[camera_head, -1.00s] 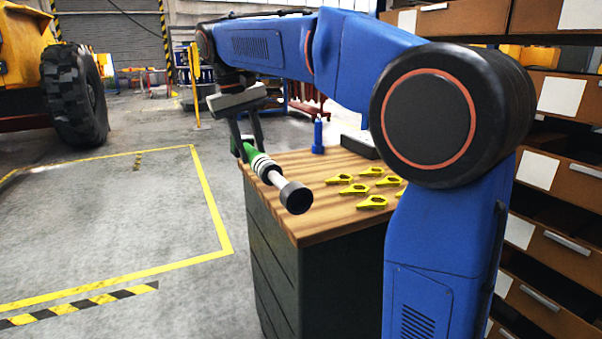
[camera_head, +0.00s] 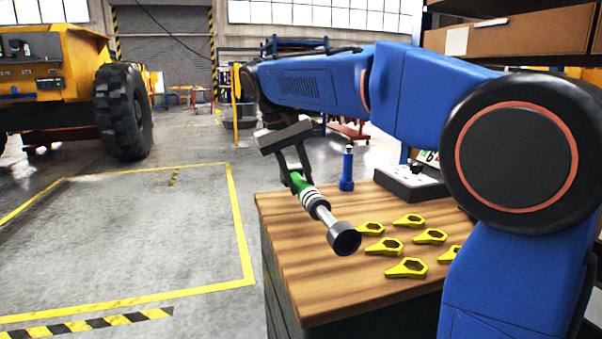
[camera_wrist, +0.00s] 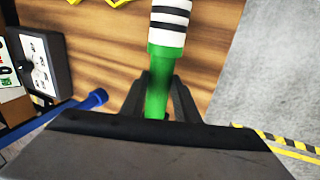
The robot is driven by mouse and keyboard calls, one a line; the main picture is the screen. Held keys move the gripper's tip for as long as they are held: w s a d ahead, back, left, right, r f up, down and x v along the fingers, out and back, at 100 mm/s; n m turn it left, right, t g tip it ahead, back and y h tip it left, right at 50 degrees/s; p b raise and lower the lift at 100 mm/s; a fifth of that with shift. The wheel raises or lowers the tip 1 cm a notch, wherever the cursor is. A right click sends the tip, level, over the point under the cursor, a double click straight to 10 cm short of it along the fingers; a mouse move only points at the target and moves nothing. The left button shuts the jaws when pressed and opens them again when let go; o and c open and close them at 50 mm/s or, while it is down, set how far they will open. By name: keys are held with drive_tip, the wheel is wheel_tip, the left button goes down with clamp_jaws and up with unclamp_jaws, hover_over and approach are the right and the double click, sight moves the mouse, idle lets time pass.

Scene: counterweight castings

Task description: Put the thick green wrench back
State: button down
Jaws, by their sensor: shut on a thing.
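The thick green wrench (camera_head: 313,199) has a green grip, black and white bands and a dark socket-like head. My gripper (camera_head: 298,178) is shut on its green part and holds it tilted, head end down toward the lower right, above the wooden bench top. In the wrist view the wrench's green grip (camera_wrist: 165,70) runs up from between the fingers of my gripper (camera_wrist: 160,108), with the bands at the top edge. The wrench's head is out of the wrist view.
The wooden bench (camera_head: 350,290) holds several yellow hexagonal pieces (camera_head: 407,268) at its front right. A blue upright tool (camera_head: 346,170) stands at the back, beside a grey device box (camera_head: 410,182). Floor left of the bench is clear.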

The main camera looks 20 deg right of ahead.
drive_tip(key=shift+f, duration=2.4)
drive_tip(key=shift+f, duration=0.1)
drive_tip(key=c, duration=1.4)
unclamp_jaws()
drive_tip(key=shift+o, duration=0.2)
drive_tip(key=v, duration=1.2)
drive_tip(key=shift+s, duration=0.15)
